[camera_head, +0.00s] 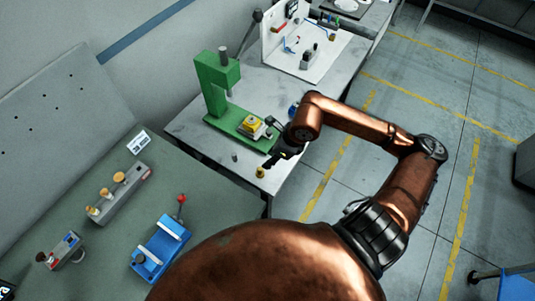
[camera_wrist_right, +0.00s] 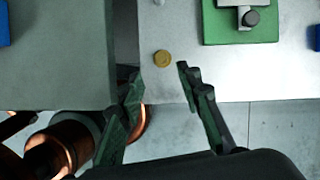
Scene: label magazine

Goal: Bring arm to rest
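My right arm reaches in from the lower right in the head view, with its gripper (camera_head: 272,161) over the front edge of the light table (camera_head: 190,124). In the right wrist view the two fingers of that gripper (camera_wrist_right: 160,76) stand wide apart with nothing between them. A small round yellow piece (camera_wrist_right: 163,58) is on the table just beyond the fingertips. It also shows in the head view (camera_head: 261,172), close to the gripper and near the table edge. Whether the fingers touch it is not clear; they look apart from it. My left gripper is not in view.
A green press (camera_head: 217,80) with a yellow block (camera_head: 251,125) stands on the table. A blue fixture (camera_head: 160,250) with a red-knobbed lever and a grey holder with yellow pieces (camera_head: 125,192) are on the dark bench (camera_head: 207,192). Open floor (camera_head: 385,90) lies to the right.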

